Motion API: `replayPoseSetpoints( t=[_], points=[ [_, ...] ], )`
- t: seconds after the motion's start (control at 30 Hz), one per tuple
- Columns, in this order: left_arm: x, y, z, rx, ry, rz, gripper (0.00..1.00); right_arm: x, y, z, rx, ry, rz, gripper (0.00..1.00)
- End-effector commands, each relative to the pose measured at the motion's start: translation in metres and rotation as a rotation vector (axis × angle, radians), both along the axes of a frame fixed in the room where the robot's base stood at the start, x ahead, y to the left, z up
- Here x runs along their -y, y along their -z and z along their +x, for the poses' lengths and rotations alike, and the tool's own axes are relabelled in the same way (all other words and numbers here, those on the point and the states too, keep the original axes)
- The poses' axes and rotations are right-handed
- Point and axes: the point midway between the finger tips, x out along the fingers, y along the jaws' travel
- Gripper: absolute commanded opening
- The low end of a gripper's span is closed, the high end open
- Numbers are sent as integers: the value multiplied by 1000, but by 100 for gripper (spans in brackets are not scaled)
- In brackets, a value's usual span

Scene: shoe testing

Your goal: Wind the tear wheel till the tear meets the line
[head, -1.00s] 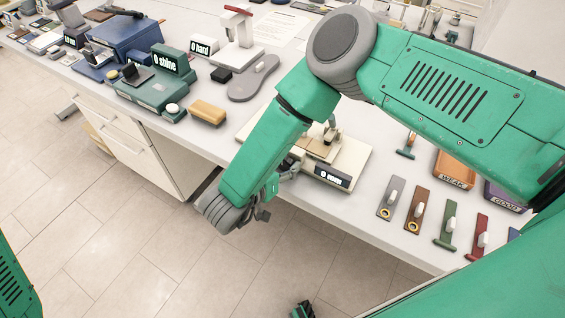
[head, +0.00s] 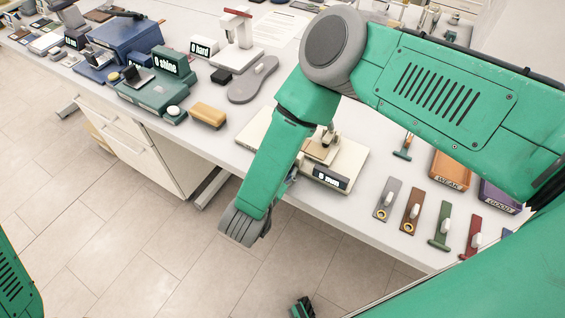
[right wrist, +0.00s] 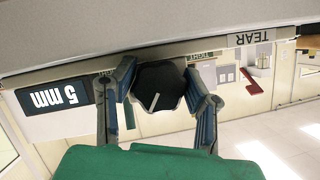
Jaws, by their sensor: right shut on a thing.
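The tear wheel is a dark faceted knob (right wrist: 158,86) with a white pointer line, on the front of the cream tear tester (head: 345,185). In the right wrist view, upside down, its display (right wrist: 54,97) reads 5 mm, and a TEAR label (right wrist: 249,38) is on the same front. My right gripper (right wrist: 160,88) is shut on the knob, one finger on each side. In the head view my right forearm hides that gripper and part of the tester. The tear and its line cannot be made out. A dark tip at the bottom edge, apparently my left gripper (head: 303,308), is mostly cut off.
Several tabbed strips (head: 411,211) lie right of the tester, by an orange WEAK bin (head: 450,170) and a purple GOOD bin (head: 498,196). A tan block (head: 208,114) and green shine tester (head: 155,90) stand left. The floor in front is clear.

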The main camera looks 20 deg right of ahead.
Motion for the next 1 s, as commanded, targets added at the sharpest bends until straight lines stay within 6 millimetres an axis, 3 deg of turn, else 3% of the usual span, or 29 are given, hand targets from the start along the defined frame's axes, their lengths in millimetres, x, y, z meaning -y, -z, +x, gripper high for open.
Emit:
replayPoseSetpoints(
  t=[0.6, 0.63, 0.7, 1.0],
  points=[
    [0, -1, 0, 0, 0, 0, 36, -4, 0, -3, 40, -6, 36, 12],
    [0, -1, 0, 0, 0, 0, 36, -4, 0, -3, 40, -6, 36, 44],
    [0, -1, 0, 0, 0, 0, 36, -4, 0, -3, 39, -5, 36, 62],
    [0, -1, 0, 0, 0, 0, 36, -1, 1, 0, 39, -2, 35, 62]
  ],
)
